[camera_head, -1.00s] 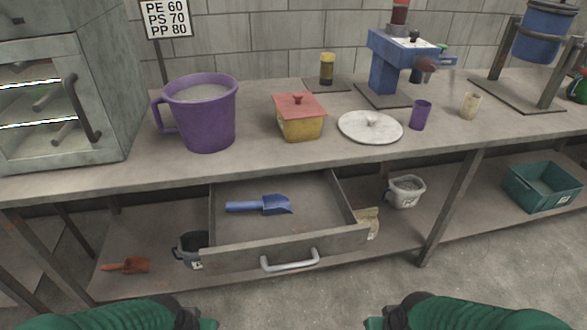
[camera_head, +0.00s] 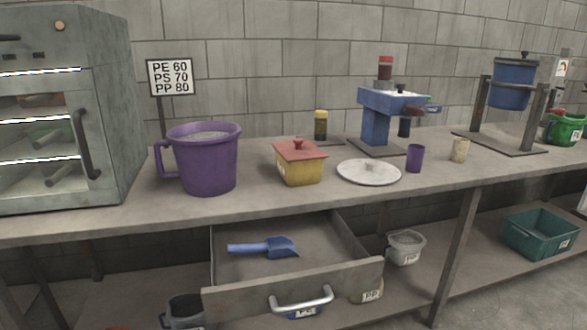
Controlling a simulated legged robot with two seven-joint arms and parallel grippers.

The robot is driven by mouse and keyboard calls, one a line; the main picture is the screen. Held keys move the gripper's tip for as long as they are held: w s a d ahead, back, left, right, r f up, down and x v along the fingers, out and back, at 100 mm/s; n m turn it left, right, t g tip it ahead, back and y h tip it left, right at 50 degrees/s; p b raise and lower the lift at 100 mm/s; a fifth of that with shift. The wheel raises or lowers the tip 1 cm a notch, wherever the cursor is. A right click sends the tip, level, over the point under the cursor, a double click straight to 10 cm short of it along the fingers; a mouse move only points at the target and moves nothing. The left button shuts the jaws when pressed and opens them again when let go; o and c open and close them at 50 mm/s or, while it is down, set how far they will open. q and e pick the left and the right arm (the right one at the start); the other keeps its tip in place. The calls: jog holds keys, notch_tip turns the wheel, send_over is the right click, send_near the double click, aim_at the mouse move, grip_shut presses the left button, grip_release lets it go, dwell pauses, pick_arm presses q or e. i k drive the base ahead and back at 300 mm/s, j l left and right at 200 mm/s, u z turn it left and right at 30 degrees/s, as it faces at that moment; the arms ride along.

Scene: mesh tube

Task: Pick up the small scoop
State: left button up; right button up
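A small blue scoop (camera_head: 265,247) lies in the open drawer (camera_head: 330,240) under the workbench, its handle to the left and its bowl to the right. Nothing touches the scoop except the drawer floor. An orange-red thing (camera_head: 117,328) just shows at the bottom edge on the lower shelf, mostly cut off. Neither of my grippers is in view.
The drawer's metal handle (camera_head: 301,301) faces me. On the workbench (camera_head: 262,205) stand a purple jug (camera_head: 206,165), a yellow box with a red lid (camera_head: 299,165), a white disc (camera_head: 369,173) and a blue machine (camera_head: 376,121). Below are a grey bucket (camera_head: 405,249) and teal crate (camera_head: 541,235).

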aim_at(279, 247)
jog(key=i+j+z, duration=0.2)
jog(key=j+z, duration=0.2)
jog(key=i+j+z, duration=0.1)
jog(key=j+z, duration=0.25)
jog(key=j, duration=0.3)
jog(key=j+z, duration=0.4)
jog(key=j, duration=0.2)
jog(key=i, duration=0.05)
